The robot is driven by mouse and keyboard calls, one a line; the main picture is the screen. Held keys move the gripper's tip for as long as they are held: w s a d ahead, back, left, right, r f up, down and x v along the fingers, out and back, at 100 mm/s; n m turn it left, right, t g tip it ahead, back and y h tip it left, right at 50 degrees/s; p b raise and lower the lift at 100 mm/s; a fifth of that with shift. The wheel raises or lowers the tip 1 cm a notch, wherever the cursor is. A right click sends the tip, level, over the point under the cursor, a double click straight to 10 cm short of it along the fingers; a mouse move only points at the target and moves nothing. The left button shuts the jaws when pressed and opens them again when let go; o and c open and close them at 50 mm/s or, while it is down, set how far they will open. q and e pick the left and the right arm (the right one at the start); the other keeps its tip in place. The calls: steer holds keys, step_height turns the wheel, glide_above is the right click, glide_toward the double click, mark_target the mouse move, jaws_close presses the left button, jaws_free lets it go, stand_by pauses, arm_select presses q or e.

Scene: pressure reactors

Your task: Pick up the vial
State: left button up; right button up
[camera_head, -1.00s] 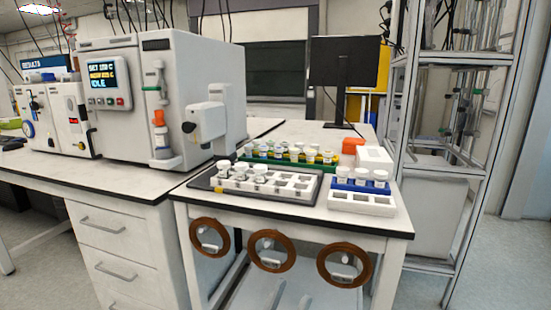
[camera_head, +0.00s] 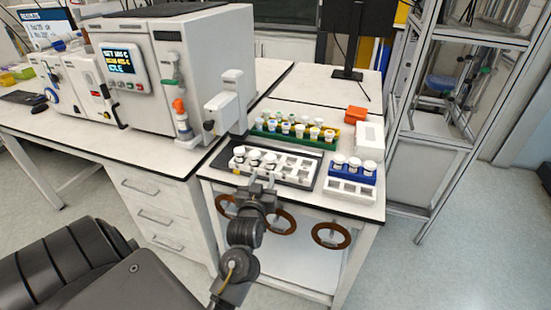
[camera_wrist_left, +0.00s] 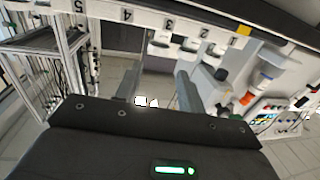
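Several white-capped vials stand in racks on the bench; which one is meant I cannot tell. Three vials (camera_head: 254,158) stand in the left part of a white rack (camera_head: 305,175) on a dark tray. Three more vials (camera_head: 354,164) stand in a blue and white rack (camera_head: 349,187). Others (camera_head: 300,131) fill a green and yellow rack (camera_head: 268,136) behind. My left gripper (camera_head: 262,180) is open and empty at the bench's front edge, just in front of the dark tray. In the left wrist view its fingers (camera_wrist_left: 160,90) are apart, with the numbered rack (camera_wrist_left: 145,16) and vial caps (camera_wrist_left: 188,45) beyond. My right gripper is not in view.
A large white instrument (camera_head: 180,70) stands at the left, a monitor (camera_head: 358,40) at the back. An orange box (camera_head: 356,115) and a white box (camera_head: 369,135) sit behind the blue rack. Brown rings (camera_head: 331,235) hang below the bench front. A metal frame stands right.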

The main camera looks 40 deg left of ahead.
mark_target(270, 157)
arm_select(q)
steer(key=x, duration=0.5)
steer(key=shift+w+a+p, duration=0.2)
steer(key=shift+w+p, duration=0.1)
steer(key=shift+p, duration=0.1)
steer(key=shift+w+r, duration=0.1)
steer(key=shift+w, duration=0.1)
steer(key=p+x, duration=0.1)
steer(key=x, duration=0.3)
steer(key=shift+w+a+p, duration=0.15)
steer(key=shift+w+p, duration=0.2)
steer(key=shift+w, duration=0.05)
steer(key=c, duration=0.6)
steer(key=shift+r, duration=0.5)
step_height(270, 157, up, 2)
steer(key=shift+s+r+b, duration=0.15)
steer(key=shift+r+b, duration=0.1)
steer(key=shift+b, duration=0.35)
steer(key=s+r+b, duration=0.1)
steer(key=s+r, duration=0.8)
steer(key=s, duration=0.4)
steer(key=shift+s+r, duration=0.3)
steer(key=shift+s, duration=0.1)
